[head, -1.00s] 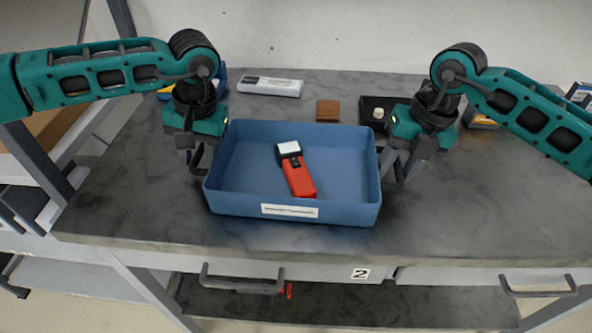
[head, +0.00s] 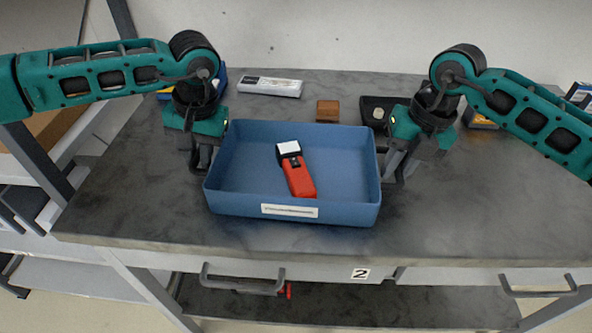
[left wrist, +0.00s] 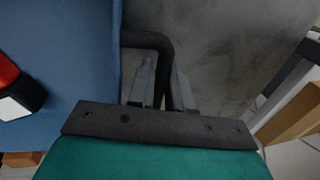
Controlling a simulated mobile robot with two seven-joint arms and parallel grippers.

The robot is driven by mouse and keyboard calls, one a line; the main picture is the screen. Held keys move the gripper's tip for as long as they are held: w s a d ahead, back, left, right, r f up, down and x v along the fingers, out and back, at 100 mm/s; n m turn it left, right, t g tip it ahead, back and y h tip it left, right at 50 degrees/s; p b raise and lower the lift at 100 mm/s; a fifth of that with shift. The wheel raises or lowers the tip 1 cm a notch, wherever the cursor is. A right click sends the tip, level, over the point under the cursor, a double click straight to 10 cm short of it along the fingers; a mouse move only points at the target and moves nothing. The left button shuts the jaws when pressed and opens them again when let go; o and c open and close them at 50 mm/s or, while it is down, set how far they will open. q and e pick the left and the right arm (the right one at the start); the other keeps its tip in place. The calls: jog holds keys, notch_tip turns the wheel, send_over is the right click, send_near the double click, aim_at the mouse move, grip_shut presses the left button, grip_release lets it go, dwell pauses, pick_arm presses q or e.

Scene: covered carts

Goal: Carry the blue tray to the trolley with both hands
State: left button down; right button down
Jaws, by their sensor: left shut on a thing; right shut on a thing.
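The blue tray (head: 330,210) rests on the grey worktop, with a white label on its front wall. A red tool with a black and white head (head: 299,177) lies inside it. My left gripper (head: 203,165) is at the tray's left side, shut on its dark handle; the handle bar (left wrist: 150,40) runs between the fingers in the left wrist view. My right gripper (head: 395,170) is shut at the tray's right side, where the handle is mostly hidden by the fingers. I see no trolley that I can identify.
The worktop (head: 480,210) is clear to the right and in front. Behind the tray are a white box (head: 270,86), a brown block (head: 328,110) and a black tray (head: 376,108). A shelf rack (head: 50,160) stands at the left. Drawers with handles (head: 243,283) are below.

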pick_arm(q)
jog(key=shift+w+r, duration=0.1)
pick_arm(e)
jog(key=shift+r, duration=0.15)
